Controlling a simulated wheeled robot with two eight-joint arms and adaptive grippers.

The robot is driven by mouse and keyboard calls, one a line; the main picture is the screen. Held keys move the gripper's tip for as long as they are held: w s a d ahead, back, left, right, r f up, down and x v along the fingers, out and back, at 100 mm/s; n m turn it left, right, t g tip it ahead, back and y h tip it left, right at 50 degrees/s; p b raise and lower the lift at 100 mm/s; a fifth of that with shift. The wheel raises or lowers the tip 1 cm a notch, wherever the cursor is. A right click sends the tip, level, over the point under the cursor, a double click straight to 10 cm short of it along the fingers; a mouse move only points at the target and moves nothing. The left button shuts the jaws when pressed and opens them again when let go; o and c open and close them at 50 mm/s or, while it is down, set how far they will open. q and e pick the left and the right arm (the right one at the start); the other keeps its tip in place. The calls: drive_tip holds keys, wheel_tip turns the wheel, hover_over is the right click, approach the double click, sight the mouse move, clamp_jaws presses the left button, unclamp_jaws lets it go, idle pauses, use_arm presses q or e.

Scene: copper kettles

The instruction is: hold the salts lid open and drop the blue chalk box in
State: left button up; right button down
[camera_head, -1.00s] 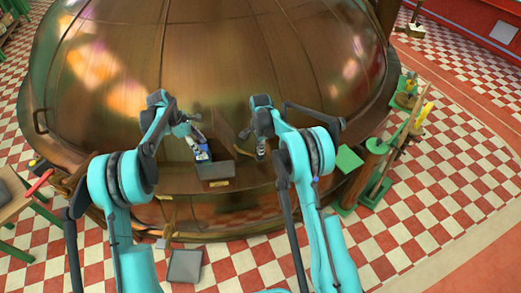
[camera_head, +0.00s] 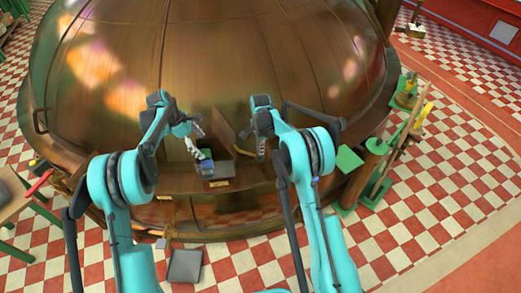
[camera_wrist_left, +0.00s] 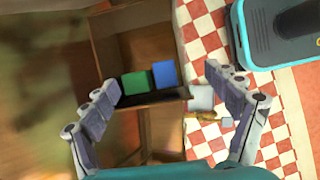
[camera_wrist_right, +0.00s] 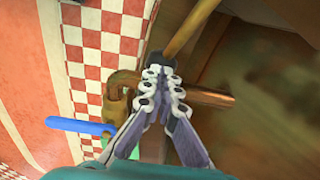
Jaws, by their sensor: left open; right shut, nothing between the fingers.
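The salts box (camera_head: 221,172) sits on the front of the copper kettle, its brown lid (camera_head: 224,137) standing up behind it. In the left wrist view its wooden wall (camera_wrist_left: 105,40) surrounds an open inside. The blue chalk box (camera_wrist_left: 165,74) is beside a green box (camera_wrist_left: 135,83) at the front rim of that opening; whether it rests on the bottom is unclear. It also shows in the head view (camera_head: 207,169). My left gripper (camera_wrist_left: 165,82) is open, its fingers apart from the blue box. My right gripper (camera_wrist_right: 162,80) is shut and empty, right of the lid; contact is unclear.
The large copper kettle (camera_head: 210,70) fills the space behind the box. A copper pipe (camera_wrist_right: 205,96) and a brown rod (camera_wrist_right: 190,28) are close to my right fingers.

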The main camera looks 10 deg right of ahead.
use_arm(q)
drive_tip(key=s+r, duration=0.3)
drive_tip(key=s, duration=1.7)
drive_tip(key=shift+a, duration=0.35)
wheel_tip(320, 180, up, 8)
drive_tip(key=p, duration=0.8)
drive_tip(key=shift+r, duration=0.2)
use_arm(e)
wheel_tip(320, 180, up, 16)
idle(0.3)
